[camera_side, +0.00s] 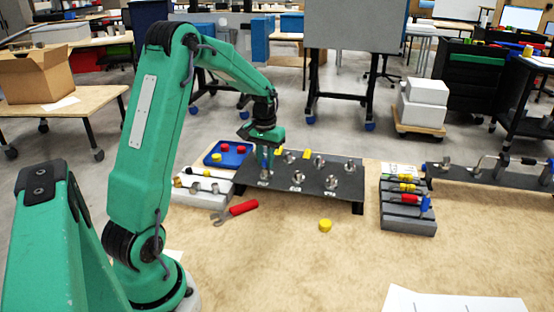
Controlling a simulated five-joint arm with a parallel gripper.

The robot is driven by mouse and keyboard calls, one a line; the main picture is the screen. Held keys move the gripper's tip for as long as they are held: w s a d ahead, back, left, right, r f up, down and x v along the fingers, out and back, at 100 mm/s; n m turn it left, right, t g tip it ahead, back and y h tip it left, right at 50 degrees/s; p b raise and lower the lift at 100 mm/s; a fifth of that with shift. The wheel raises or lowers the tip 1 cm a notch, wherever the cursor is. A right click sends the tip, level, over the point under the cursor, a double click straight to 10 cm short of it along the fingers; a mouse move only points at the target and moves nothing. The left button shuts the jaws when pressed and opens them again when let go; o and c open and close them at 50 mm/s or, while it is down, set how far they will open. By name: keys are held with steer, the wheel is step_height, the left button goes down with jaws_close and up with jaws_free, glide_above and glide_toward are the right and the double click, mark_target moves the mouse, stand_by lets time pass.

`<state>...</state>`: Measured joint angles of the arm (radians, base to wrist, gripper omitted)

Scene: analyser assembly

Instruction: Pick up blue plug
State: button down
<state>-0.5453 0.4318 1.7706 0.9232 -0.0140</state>
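My gripper (266,158) points down over the left end of a black raised plate (312,186) that carries several silver metal fittings. Its fingertips are close above the front-left fitting (265,174). A bluish patch shows between or beside the fingers, but it is too small to tell whether it is the blue plug or part of the gripper. A blue tray (241,160) behind the plate's left end holds red plugs (241,149) and a yellow plug (216,157). I cannot make out a separate blue plug in that tray.
A red-handled wrench (242,208) and a yellow cap (325,225) lie on the table in front of the plate. A light rack (203,190) stands left and a grey tool rack (408,217) right.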

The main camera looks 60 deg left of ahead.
steer(key=shift+r, duration=0.1)
steer(key=shift+r, duration=0.85)
step_height(320, 180, up, 2)
steer(key=shift+r, duration=0.25)
steer(key=d+r, duration=0.6)
steer(key=d, duration=0.5)
steer(key=shift+d+r, duration=0.35)
